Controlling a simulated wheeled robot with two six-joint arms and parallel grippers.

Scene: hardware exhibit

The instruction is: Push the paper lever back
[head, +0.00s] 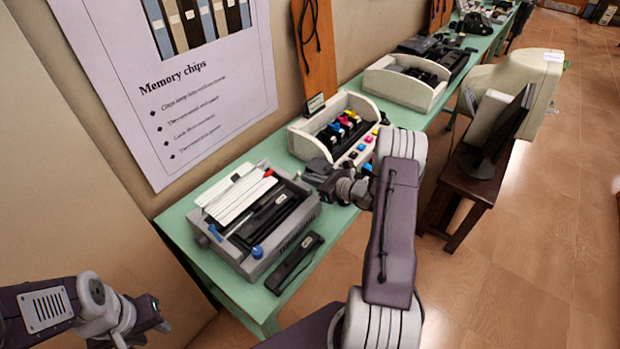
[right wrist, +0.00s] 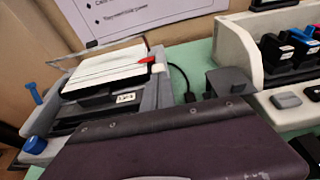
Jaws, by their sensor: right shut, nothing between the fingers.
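A grey dot-matrix printer (head: 282,240) sits on the green table, with a white paper panel on top. A small red-tipped lever (head: 268,173) stands at the panel's far right corner; the red tip also shows in the right wrist view (right wrist: 147,60). A blue-tipped lever (head: 215,232) and a blue knob (head: 257,252) are at the printer's near side. I cannot tell for certain which is the paper lever. My right gripper (head: 314,172) is shut and empty, just right of the printer's far end. My left gripper (head: 158,314) is at the lower left, away from the printer; its jaw gap is unclear.
A loose black-grey cover (head: 295,262) lies in front of the printer. A white tray of ink cartridges (head: 304,141) stands close beyond my right gripper. A second tray (head: 390,88) is further back. The wall with a "Memory chips" poster (head: 190,100) is behind.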

